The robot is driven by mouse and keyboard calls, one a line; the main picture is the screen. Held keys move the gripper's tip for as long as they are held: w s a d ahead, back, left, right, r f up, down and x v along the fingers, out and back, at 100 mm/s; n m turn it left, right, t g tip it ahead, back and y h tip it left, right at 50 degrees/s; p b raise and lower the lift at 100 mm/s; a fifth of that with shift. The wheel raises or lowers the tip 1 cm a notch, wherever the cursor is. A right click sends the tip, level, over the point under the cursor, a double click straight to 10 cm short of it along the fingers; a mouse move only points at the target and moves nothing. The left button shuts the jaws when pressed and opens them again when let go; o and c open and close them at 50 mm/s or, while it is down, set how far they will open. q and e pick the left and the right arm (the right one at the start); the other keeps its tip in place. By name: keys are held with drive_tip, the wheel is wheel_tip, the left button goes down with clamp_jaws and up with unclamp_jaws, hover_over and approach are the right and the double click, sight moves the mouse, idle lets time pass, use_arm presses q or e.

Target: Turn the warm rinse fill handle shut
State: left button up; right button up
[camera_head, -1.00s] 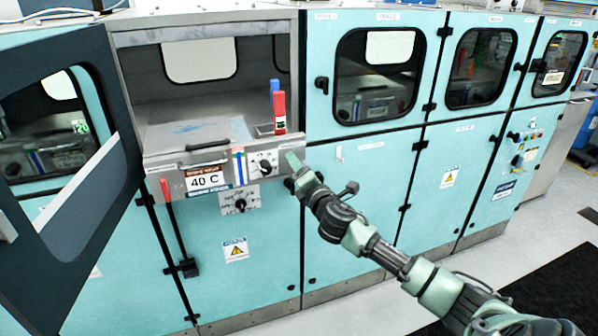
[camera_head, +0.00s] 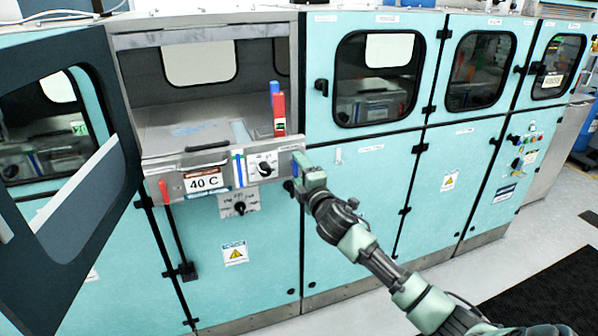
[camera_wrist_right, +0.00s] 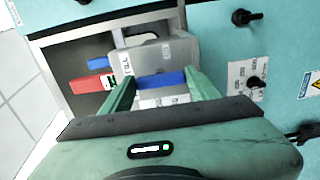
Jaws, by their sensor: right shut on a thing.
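A blue bar-shaped handle (camera_wrist_right: 160,79) lies across the gap between my right gripper's two green fingers in the right wrist view. It sits against a grey metal housing with a "FILL" label. I take it for the warm rinse fill handle. My right gripper (camera_wrist_right: 158,82) is shut on it, a finger at each end. In the head view my right gripper (camera_head: 302,168) is at the right end of the open bay's front panel, and the fingers mostly hide the handle. My left gripper is not in view.
The front panel (camera_head: 222,168) carries a "40 C" sign (camera_head: 204,182) and a black knob (camera_head: 265,168). A red upright handle (camera_head: 279,115) stands just above it. A dark door (camera_head: 95,200) hangs open at left.

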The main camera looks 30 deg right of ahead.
idle(0.3)
drive_tip(key=o, duration=1.4)
drive_tip(key=shift+d, duration=0.1)
drive_tip(key=shift+c, duration=0.2)
drive_tip(key=shift+s, duration=0.15)
drive_tip(key=b+v, duration=0.2)
drive_tip(key=v, duration=0.5)
drive_tip(key=shift+s, duration=0.3)
drive_tip(key=shift+f, duration=0.1)
